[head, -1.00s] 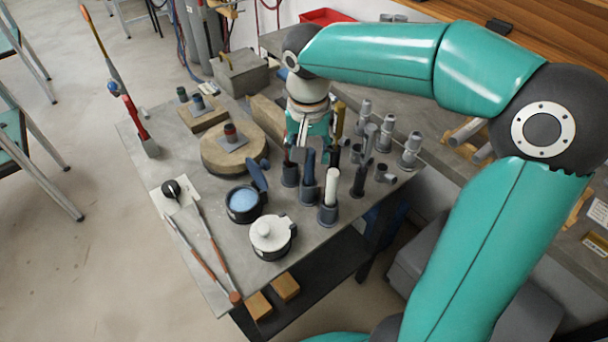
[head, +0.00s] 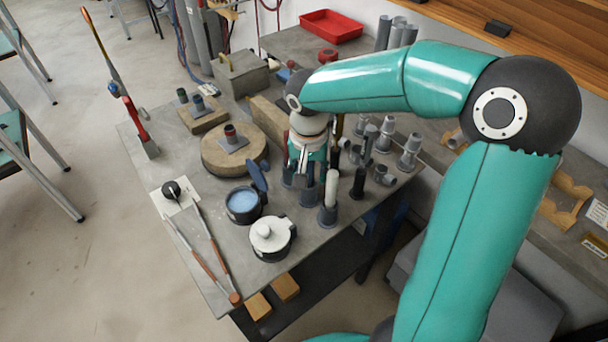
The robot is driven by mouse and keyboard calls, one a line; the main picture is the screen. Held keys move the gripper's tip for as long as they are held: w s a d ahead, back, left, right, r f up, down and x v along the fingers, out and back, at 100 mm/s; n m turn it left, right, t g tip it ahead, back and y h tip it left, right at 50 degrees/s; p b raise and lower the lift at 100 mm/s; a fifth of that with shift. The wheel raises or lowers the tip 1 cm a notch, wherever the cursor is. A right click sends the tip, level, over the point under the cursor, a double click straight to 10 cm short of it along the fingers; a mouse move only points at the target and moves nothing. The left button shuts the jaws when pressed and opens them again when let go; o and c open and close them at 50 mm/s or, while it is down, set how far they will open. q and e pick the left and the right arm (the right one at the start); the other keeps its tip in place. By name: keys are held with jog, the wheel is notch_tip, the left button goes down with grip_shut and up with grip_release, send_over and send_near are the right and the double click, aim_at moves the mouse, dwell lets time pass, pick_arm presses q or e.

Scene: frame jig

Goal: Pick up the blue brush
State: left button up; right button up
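The blue brush (head: 310,175) stands upright in a grey holder (head: 309,196) among several similar holders on the grey table. Only a small dark blue part of its handle shows, as my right gripper covers the rest. My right gripper (head: 306,166) points down right at the brush handle, with its fingers around or just in front of it. I cannot tell whether the fingers touch or grip it. The brush's lower end is hidden in the holder. My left gripper is not in view.
A white-handled brush (head: 331,188) stands close at the right of the gripper, with a dark-handled one (head: 359,182) beyond it. An open pot with blue contents (head: 243,201) and a white-lidded pot (head: 270,236) stand to the left and front. A round wooden block (head: 222,160) is further left.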

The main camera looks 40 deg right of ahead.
grip_shut()
jog(key=shift+r, duration=0.2)
notch_tip(320, 180, up, 20)
jog(key=p, duration=0.2)
jog(key=shift+f, duration=0.15)
